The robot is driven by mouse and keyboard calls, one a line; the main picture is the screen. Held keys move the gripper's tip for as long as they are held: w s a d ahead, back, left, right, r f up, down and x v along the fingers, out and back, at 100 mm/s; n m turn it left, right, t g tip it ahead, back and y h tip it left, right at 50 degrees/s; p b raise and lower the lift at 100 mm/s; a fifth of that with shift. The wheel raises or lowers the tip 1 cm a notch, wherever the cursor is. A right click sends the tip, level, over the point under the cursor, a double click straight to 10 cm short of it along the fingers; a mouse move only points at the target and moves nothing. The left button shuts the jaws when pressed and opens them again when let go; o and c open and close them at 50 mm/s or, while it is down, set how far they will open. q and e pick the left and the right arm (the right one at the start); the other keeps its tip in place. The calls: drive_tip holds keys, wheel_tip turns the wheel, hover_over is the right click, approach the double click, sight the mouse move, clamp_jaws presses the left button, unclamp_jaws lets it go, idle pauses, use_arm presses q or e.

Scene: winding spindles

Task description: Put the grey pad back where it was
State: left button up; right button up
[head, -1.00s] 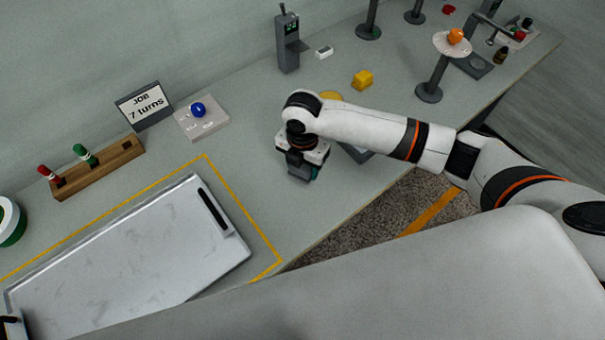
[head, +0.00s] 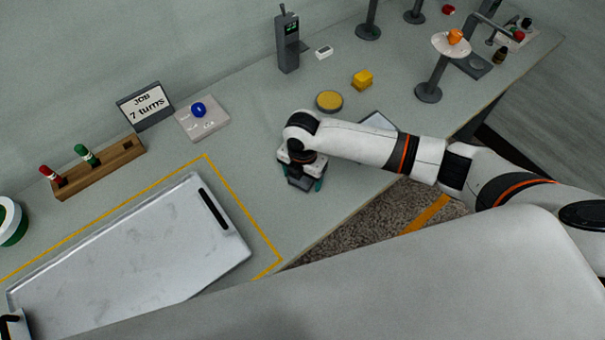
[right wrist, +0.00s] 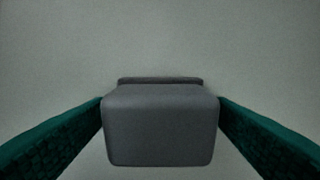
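My right gripper (head: 301,186) is over the table, to the right of the yellow-outlined area. In the right wrist view its green fingers (right wrist: 160,108) stand at both sides of a dark grey rounded block (right wrist: 160,130), which looks to be the grey pad. The fingertips meet its side edges, so the gripper appears shut on it. A thin darker grey strip shows just behind the block. In the head view the pad is hard to tell from the gripper's dark parts. Its height above the table is unclear. My left gripper is not in view.
A metal tray (head: 130,255) lies inside the yellow outline. A flat light panel (head: 378,121) is partly hidden behind my right arm. A yellow disc (head: 329,101), yellow block (head: 362,79) and blue-button box (head: 203,124) stand farther back. Table around the gripper is clear.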

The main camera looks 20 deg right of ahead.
drive_tip(key=shift+r, duration=0.1)
drive_tip(key=shift+r, duration=0.25)
wheel_tip(320, 180, up, 12)
drive_tip(key=b, duration=0.1)
drive_tip(key=shift+f, duration=0.15)
idle(0.5)
